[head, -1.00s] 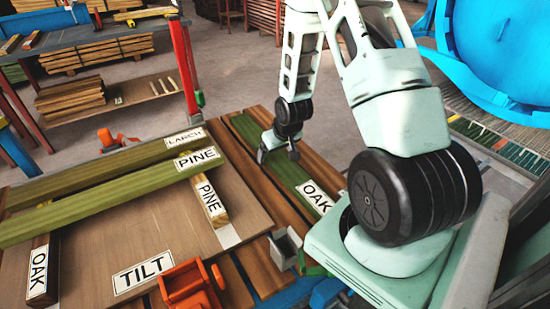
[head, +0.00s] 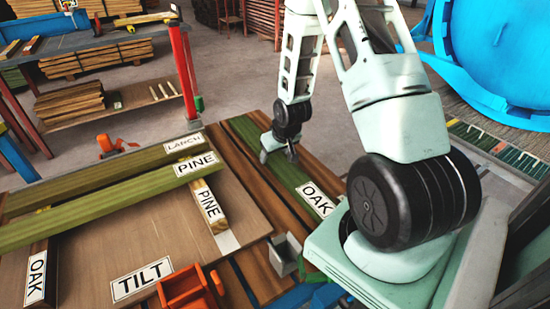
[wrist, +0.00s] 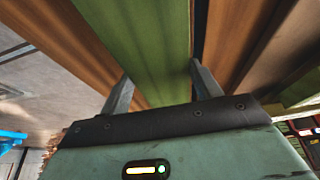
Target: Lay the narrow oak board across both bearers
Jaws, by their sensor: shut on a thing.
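The narrow green board labelled OAK (head: 294,178) lies lengthwise among brown boards right of the TILT panel. My gripper (head: 278,154) is shut on its far part. In the wrist view my fingers (wrist: 158,80) sit on either side of the green board (wrist: 150,40). I cannot tell whether it is lifted. Two short bearers stand on the panel: one labelled OAK (head: 38,270) at left, one labelled PINE (head: 209,203) at right. Green boards labelled LARCH (head: 110,173) and PINE (head: 120,203) run across above the panel, covering parts of the bearers.
The panel labelled TILT (head: 180,240) has bare room between the bearers. An orange clamp-like part (head: 190,288) and a grey bracket (head: 284,255) stand at the near edge. A rack with stacked boards (head: 75,102) is at back left. The blue autoclave (head: 495,60) is at back right.

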